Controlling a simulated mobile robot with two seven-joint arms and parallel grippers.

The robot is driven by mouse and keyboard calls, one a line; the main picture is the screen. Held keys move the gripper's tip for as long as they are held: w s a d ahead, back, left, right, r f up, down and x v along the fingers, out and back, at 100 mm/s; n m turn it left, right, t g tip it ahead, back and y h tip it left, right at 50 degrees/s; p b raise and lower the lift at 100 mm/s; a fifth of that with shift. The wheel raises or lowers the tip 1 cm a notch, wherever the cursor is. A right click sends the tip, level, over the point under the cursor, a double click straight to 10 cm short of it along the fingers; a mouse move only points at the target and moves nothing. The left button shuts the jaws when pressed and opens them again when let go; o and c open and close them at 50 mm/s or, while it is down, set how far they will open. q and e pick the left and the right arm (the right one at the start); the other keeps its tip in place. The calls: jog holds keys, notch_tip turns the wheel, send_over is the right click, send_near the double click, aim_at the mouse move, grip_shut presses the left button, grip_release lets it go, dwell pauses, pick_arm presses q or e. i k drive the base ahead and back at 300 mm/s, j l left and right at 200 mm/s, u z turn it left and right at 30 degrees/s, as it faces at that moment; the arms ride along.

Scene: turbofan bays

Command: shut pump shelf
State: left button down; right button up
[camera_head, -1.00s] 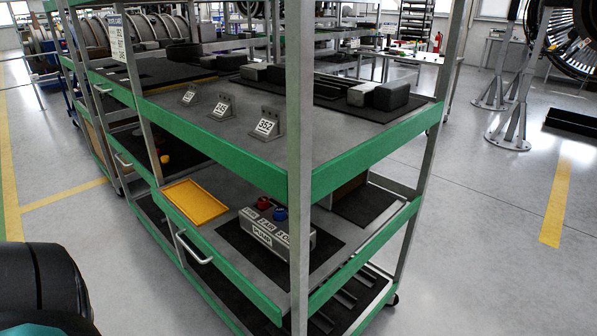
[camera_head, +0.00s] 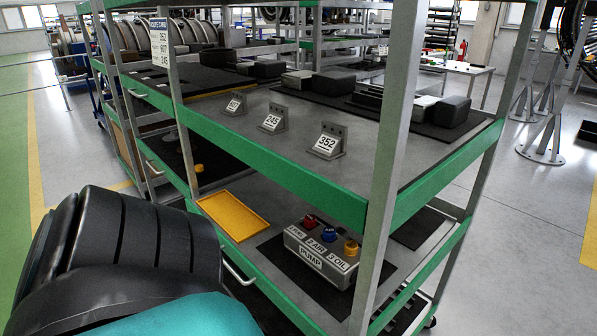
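The pump shelf (camera_head: 262,225) is the grey middle shelf of the green-edged rack. It carries a grey box labelled PUMP (camera_head: 318,256) with red, blue and yellow caps, standing on a black mat. A yellow tray (camera_head: 234,214) lies to the left of the box. A silver handle (camera_head: 240,272) is on the shelf's front edge. I cannot tell for certain how far the shelf is pulled out. A black and teal arm part of mine fills the lower left, in front of the rack. Neither gripper's fingers are in view.
The upper shelf (camera_head: 250,130) holds number stands, including 352 (camera_head: 328,142), and dark blocks. A grey rack post (camera_head: 393,150) stands close in front. A neighbouring rack adjoins on the left. Open floor (camera_head: 38,130) lies at the far left and on the right.

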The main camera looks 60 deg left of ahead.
aim_at(249, 215)
jog(key=k+j, duration=0.15)
jog(key=j, duration=0.3)
jog(key=k+j, duration=0.1)
jog(key=j, duration=0.35)
jog(key=k+j, duration=0.15)
jog(key=j, duration=0.3)
jog(key=k+j, duration=0.1)
jog(key=j, duration=0.3)
jog(key=i+j, duration=0.4)
